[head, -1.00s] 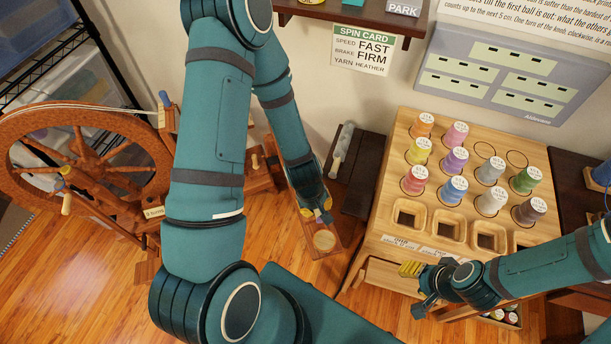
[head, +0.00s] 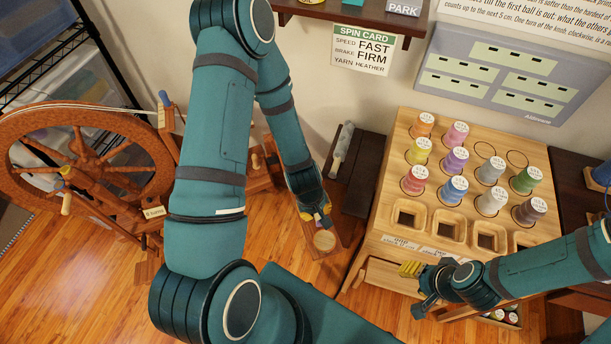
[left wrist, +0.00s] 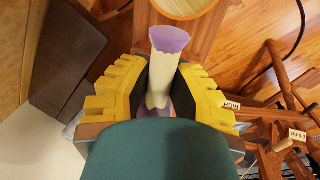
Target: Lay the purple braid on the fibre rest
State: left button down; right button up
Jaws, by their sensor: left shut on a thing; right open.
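The purple braid (left wrist: 170,42), purple at its ends with a pale band around its middle, shows in the left wrist view. My left gripper (left wrist: 161,85) is shut on the pale band, with its yellow fingers on both sides. In the head view the left gripper (head: 318,213) hangs over a narrow brown board. A pale round wooden piece (head: 324,240) lies on that board, just in front of the fingertips; it also shows in the left wrist view (left wrist: 183,7). I cannot tell whether this is the fibre rest. My right gripper (head: 418,288) is open and empty.
A spinning wheel (head: 80,165) stands at the left. A wooden rack (head: 392,190) with several coloured spools and square wells stands at the right. A dark bench (head: 359,190) is between the left gripper and the rack. Bare floor (head: 90,285) is at the front left.

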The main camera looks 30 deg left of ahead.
pick_arm(q)
jog(key=c, duration=0.9)
grip_release()
jog(key=shift+o, duration=0.2)
jog(key=shift+r, duration=0.1)
notch_tip(320, 180, up, 12)
jog(key=s+a, duration=0.1)
jog(key=shift+s+a+f, duration=0.15)
jog(key=shift+s+f, duration=0.05)
jog(key=shift+s, duration=0.2)
